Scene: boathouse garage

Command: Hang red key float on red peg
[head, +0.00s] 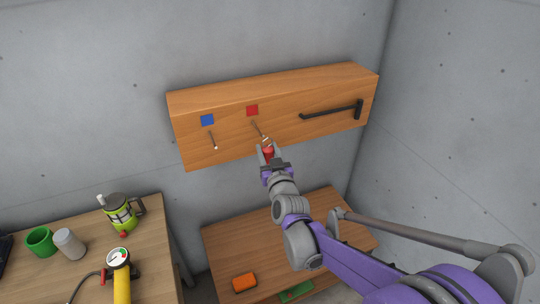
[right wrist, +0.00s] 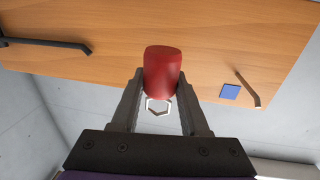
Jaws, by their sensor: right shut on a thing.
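My right gripper (head: 268,158) is shut on the red key float (head: 268,152), just in front of the wooden wall board. The float shows as a red cylinder (right wrist: 163,70) between the fingers (right wrist: 160,105) in the right wrist view, with a pale metal ring (right wrist: 158,112) at its end. In the head view the ring is close to the tip of the red peg (head: 258,130), which slants out below a red square (head: 252,110). I cannot tell whether the ring is around the peg or only beside it. The red peg is hidden in the right wrist view. My left gripper is out of view.
The board (head: 330,88) also bears a blue square (head: 207,120) with its own peg (head: 213,141), and a black bar (head: 330,112). Below are a low table (head: 225,240) with an orange item (head: 244,282), and a cluttered workbench (head: 150,235).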

